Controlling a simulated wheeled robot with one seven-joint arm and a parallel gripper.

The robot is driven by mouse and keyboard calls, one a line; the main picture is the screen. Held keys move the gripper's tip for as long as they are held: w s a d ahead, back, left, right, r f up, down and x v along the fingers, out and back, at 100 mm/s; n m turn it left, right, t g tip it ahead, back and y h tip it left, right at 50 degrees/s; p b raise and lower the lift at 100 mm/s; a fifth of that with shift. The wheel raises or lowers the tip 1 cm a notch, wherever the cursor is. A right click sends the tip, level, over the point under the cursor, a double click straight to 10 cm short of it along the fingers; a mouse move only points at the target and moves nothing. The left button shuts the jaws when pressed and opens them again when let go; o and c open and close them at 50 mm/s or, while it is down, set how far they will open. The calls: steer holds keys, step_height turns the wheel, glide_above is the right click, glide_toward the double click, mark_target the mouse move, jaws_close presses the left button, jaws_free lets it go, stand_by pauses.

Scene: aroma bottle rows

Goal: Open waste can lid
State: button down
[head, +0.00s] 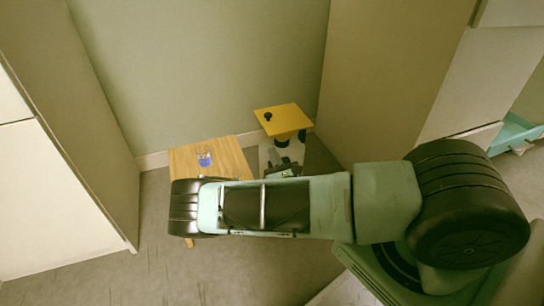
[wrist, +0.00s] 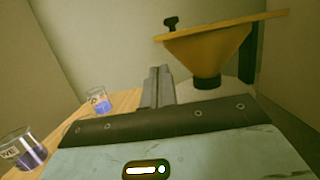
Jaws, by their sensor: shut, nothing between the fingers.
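The waste can has a flat yellow lid (head: 284,119) with a black knob (head: 267,117) near its left edge. In the wrist view the lid (wrist: 240,25) lies over a yellow funnel (wrist: 208,54), and its knob (wrist: 170,22) stands up at the left. The funnel sits on a black neck above a pale can body (wrist: 228,88), whose lower part is hidden by my wrist. My gripper (wrist: 158,75) is shut and empty, apart from the can, below and left of the knob in the picture. In the head view my gripper (head: 284,172) is partly hidden by my arm.
A wooden table (head: 228,153) stands left of the can, with a beaker of blue liquid (head: 204,158) on it. The wrist view shows this beaker (wrist: 98,101) and a dark-liquid beaker (wrist: 23,149). A wall is behind; tall cabinets stand on both sides.

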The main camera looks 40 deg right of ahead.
steer(key=b+x, duration=0.4)
steer(key=x, duration=0.4)
steer(key=shift+s, duration=0.1)
